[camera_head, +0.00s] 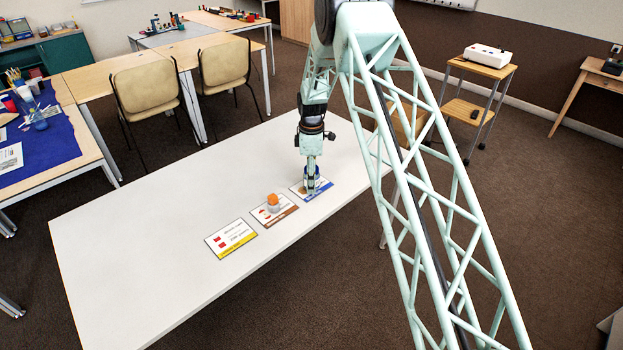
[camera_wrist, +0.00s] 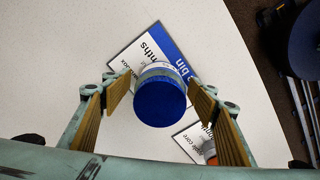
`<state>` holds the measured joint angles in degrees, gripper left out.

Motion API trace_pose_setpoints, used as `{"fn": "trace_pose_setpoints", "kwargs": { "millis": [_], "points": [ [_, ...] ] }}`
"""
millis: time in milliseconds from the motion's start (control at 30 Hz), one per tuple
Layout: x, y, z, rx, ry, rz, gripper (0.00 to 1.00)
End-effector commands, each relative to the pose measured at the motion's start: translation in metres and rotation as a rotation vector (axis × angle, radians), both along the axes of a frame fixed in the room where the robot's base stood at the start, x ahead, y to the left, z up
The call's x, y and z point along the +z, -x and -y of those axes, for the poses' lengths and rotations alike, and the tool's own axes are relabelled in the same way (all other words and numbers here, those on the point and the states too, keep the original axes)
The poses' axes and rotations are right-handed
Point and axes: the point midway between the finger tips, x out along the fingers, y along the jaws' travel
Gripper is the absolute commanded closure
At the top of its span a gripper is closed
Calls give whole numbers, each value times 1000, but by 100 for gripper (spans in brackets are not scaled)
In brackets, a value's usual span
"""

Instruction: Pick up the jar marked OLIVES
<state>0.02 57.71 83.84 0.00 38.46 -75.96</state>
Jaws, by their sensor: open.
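A jar with a blue lid (camera_wrist: 160,103) stands on a blue-edged card, and a little blue of the jar (camera_head: 317,183) shows below my gripper in the head view. I cannot read any marking on it. My gripper (camera_head: 311,172) points down over it and is open. In the wrist view the fingers are on either side of the jar, with a gap to each. My arm and gripper hide much of the jar in the head view.
The white table (camera_head: 150,230) also bears a brown-edged card (camera_head: 289,210) with a small orange-topped container (camera_head: 272,202), and a yellow-edged card (camera_head: 231,238). The left part of the table is clear. Chairs (camera_head: 148,88) stand behind it.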

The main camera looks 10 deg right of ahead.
Motion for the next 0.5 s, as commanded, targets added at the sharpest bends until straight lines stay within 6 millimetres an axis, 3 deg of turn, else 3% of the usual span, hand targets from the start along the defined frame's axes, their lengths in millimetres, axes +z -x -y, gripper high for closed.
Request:
{"fn": "trace_pose_setpoints", "kwargs": {
  "millis": [200,500],
  "points": [
    [0,0,0,0,0,0,46],
    [0,0,0,0,0,0,73]
  ]
}}
